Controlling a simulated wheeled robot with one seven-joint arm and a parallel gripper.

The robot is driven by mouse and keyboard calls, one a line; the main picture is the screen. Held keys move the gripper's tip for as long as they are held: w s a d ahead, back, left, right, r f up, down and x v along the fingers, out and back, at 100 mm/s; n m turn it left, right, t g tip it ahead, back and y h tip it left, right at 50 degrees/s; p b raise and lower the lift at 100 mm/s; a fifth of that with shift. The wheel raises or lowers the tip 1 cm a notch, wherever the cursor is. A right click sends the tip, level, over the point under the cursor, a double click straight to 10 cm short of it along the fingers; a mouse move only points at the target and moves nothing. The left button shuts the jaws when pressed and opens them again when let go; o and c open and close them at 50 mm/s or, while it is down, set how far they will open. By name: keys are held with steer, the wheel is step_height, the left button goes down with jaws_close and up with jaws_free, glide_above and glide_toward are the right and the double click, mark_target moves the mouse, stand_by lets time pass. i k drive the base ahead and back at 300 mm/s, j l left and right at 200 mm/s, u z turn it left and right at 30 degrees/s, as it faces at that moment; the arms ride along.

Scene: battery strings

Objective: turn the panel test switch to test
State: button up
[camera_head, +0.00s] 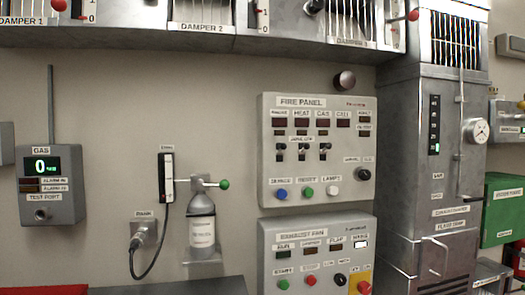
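The fire panel (338,172) is a light grey box on the wall, right of the middle of the head view. A round black knob (363,174) sits at its lower right under a small label that is too small to read surely; it is probably the panel test switch. Which way the knob points cannot be told. A small dark lamp window (364,120) is at the panel's upper right, with small labels by it. My gripper is not in view.
Three toggle switches (302,149) and blue, green and white buttons (308,191) share the panel. An exhaust fan panel (337,235) hangs just below. A tall grey metal cabinet (398,150) stands close on the right. A gas bottle (202,222) is mounted at left.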

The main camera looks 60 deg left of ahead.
mark_target(364, 175)
steer(key=u, duration=1.7)
